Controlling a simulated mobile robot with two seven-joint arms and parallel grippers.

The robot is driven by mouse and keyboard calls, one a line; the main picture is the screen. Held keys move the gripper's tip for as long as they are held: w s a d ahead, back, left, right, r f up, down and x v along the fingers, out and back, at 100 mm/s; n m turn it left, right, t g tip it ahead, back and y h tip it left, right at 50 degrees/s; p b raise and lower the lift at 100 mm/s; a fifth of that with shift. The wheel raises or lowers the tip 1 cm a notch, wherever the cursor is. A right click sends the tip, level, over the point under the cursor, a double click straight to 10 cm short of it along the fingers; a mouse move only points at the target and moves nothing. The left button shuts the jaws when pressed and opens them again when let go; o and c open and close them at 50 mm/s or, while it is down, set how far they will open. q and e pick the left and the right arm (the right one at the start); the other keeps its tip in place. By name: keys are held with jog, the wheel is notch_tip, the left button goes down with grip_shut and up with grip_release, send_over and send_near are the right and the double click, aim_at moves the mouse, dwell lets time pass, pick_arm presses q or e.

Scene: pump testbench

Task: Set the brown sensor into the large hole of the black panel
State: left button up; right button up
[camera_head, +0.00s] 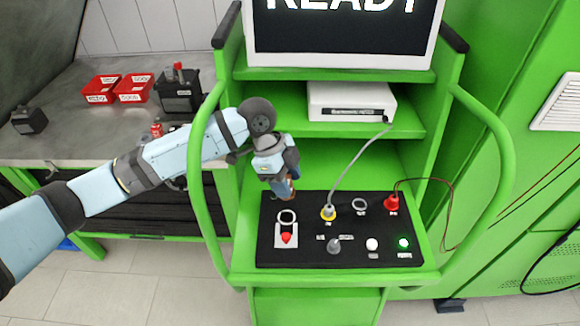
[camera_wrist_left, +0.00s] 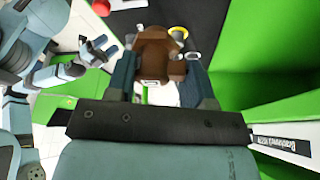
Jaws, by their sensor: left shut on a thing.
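My left gripper (camera_head: 285,183) is above the left back part of the black panel (camera_head: 305,255). It is shut on the brown sensor (camera_head: 284,188), which shows large between its fingers in the left wrist view (camera_wrist_left: 155,52). The sensor is apart from the ring-shaped openings as far as I can see. One pale ring (camera_head: 287,216) is on the left, above a red knob, and another (camera_head: 359,204) is right of centre. I cannot tell for sure which is the large hole. My right gripper (camera_wrist_left: 96,48) shows small in the left wrist view, fingers apart and empty.
A white device (camera_head: 350,101) is on the shelf. Red bins (camera_head: 133,88) stand on the left table.

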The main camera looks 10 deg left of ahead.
pick_arm(q)
jog(key=shift+s+d+f+b, duration=0.1)
jog(key=shift+s+f+b, duration=0.1)
jog(key=shift+f+b, duration=0.8)
notch_tip(320, 180, down, 4)
jog(key=b, duration=0.3)
jog(key=shift+r+b, duration=0.15)
jog(key=shift+b, duration=0.25)
jog(key=shift+w+f, duration=0.1)
jog(key=shift+f, duration=0.75)
jog(key=shift+p, duration=0.9)
jog(key=shift+f+b, duration=0.35)
jog(key=shift+f, duration=0.75)
